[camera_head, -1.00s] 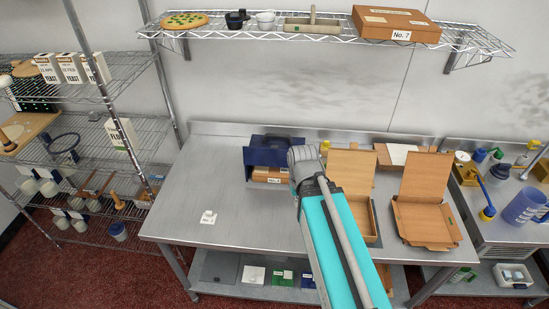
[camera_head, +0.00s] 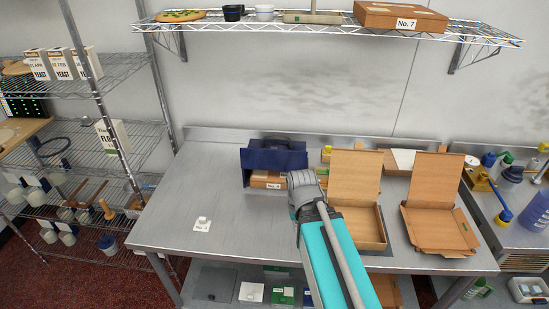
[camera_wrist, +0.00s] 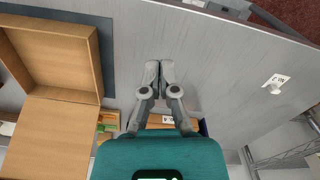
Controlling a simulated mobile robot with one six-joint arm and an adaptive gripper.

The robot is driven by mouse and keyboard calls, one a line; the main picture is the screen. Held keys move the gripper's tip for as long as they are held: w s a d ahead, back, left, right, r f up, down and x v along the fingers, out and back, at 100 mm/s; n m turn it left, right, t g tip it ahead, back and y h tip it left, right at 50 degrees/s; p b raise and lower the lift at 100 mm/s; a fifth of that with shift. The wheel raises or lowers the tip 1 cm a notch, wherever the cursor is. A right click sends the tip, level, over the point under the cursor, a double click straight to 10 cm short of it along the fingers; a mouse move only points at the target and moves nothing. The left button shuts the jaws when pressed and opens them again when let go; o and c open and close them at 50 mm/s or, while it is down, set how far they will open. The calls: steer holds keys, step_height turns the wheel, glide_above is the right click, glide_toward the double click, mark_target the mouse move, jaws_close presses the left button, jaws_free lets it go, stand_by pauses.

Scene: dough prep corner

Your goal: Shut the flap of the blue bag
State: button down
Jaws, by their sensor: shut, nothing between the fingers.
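The blue bag (camera_head: 273,157) stands at the back of the steel table. Its front is open, and brown boxes (camera_head: 262,180) show inside, low in the opening. A little of its dark blue side shows in the wrist view (camera_wrist: 203,128), behind my gripper. Which panel is the flap, and how it hangs, I cannot tell for sure. My gripper (camera_wrist: 160,68) is shut and empty, above bare tabletop in the wrist view. In the head view my arm hides the fingers; its wrist end is just right of and in front of the bag.
Two open cardboard boxes, one (camera_head: 357,220) beside my arm and one (camera_head: 440,228) farther right, stand with lids up. A small white block (camera_head: 202,224) with a label sits on the left tabletop, otherwise clear. A wire shelf (camera_head: 330,30) hangs above.

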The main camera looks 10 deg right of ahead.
step_height(320, 180, down, 5)
steer(key=b, duration=0.4)
steer(key=shift+f, duration=0.2)
